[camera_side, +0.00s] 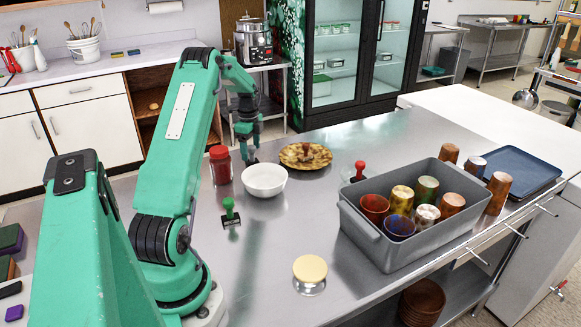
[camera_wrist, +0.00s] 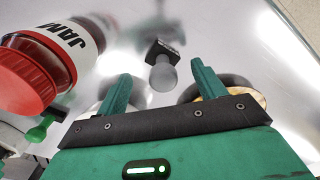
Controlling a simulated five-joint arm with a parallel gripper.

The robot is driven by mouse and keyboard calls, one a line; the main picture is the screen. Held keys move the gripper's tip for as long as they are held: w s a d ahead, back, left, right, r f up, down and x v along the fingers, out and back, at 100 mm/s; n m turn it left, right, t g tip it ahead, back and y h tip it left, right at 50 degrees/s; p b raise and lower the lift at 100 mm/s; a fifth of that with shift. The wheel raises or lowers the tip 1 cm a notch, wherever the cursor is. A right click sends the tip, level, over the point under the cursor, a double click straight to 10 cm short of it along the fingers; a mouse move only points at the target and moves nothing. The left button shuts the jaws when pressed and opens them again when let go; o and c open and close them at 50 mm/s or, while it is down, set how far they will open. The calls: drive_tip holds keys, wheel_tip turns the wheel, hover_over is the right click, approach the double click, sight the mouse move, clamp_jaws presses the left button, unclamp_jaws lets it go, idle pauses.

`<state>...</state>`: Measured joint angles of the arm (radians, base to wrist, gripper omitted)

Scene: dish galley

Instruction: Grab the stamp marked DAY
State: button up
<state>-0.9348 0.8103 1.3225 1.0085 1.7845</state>
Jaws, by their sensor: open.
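In the wrist view a stamp with a grey round-ended handle (camera_wrist: 162,76) and a black block lies beyond and between my fingertips; marks on the block are too small to read. My gripper (camera_wrist: 160,70) is open, its two green fingers apart, with nothing held. In the side view my gripper (camera_side: 251,158) hangs just behind the white bowl (camera_side: 264,180), and the grey stamp cannot be made out there. A green-handled stamp (camera_side: 230,212) stands on the counter in front of the bowl. A red-handled stamp (camera_side: 358,171) stands near the grey bin. No DAY marking is legible.
A red-capped jar (camera_side: 220,166), labelled JAM in the wrist view (camera_wrist: 72,42), stands left of the bowl. A patterned plate (camera_side: 319,159) is to the right. The grey bin (camera_side: 375,238) holds several cups. A blue tray (camera_side: 520,172) lies farther right. The middle counter is mostly clear.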

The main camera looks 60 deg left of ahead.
sight(252, 154)
drive_tip(key=shift+w+a+f, duration=0.1)
drive_tip(key=shift+w+f, duration=0.05)
drive_tip(key=shift+f, duration=1.95)
drive_tip(key=c, duration=0.9)
